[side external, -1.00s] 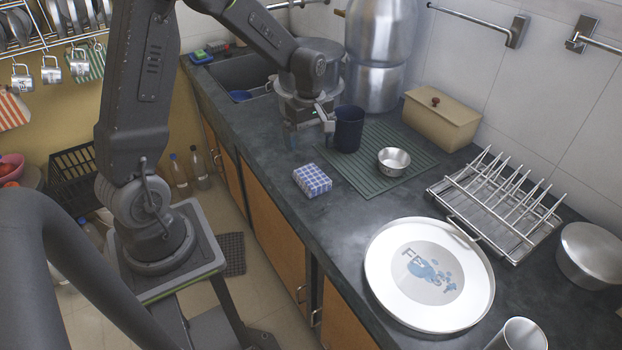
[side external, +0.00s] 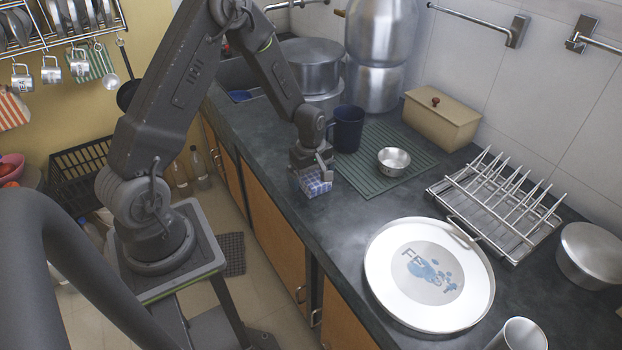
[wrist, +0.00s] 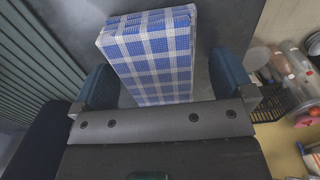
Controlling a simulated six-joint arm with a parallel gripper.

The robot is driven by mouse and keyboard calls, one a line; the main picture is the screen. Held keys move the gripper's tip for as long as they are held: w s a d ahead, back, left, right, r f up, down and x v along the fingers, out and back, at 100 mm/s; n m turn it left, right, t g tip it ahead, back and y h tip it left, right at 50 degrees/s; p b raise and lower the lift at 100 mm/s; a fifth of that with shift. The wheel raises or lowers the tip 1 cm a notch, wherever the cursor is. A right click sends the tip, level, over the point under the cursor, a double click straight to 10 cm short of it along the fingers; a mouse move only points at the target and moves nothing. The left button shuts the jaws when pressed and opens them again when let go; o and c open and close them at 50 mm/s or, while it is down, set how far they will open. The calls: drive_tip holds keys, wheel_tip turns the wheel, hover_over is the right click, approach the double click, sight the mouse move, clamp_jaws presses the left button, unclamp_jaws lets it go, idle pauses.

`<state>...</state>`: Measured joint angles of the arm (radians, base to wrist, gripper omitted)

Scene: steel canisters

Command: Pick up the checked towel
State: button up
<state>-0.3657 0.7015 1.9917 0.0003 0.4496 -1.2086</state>
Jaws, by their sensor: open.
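The checked towel (side external: 316,186) is a folded, blue and white block lying on the dark counter near its front edge. In the side external view my gripper (side external: 312,177) is right above it and partly covers it. In the wrist view the towel (wrist: 152,58) lies between and just beyond my two open fingers (wrist: 168,88), one on each side. I see a gap between the towel and each finger. I cannot tell how far the fingertips are above the counter.
A dark blue mug (side external: 347,130) and a small steel bowl (side external: 394,161) stand on a green ribbed mat (side external: 372,181) behind the towel. A large white round tray (side external: 382,285) lies to the right. The counter between towel and tray is clear.

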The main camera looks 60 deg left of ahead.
sight(311, 174)
drive_tip(key=shift+c, duration=0.2)
drive_tip(key=c, duration=1)
wheel_tip(311, 174, up, 4)
drive_tip(key=shift+w+r, duration=0.1)
drive_tip(key=shift+r, duration=0.05)
drive_tip(key=s+a+r, duration=0.4)
drive_tip(key=s+a, duration=0.1)
drive_tip(key=s+a+r, duration=0.2)
drive_tip(key=s+a, duration=0.1)
drive_tip(key=shift+s+a+r, duration=0.15)
drive_tip(key=shift+s+r, duration=0.05)
drive_tip(key=shift+r, duration=0.1)
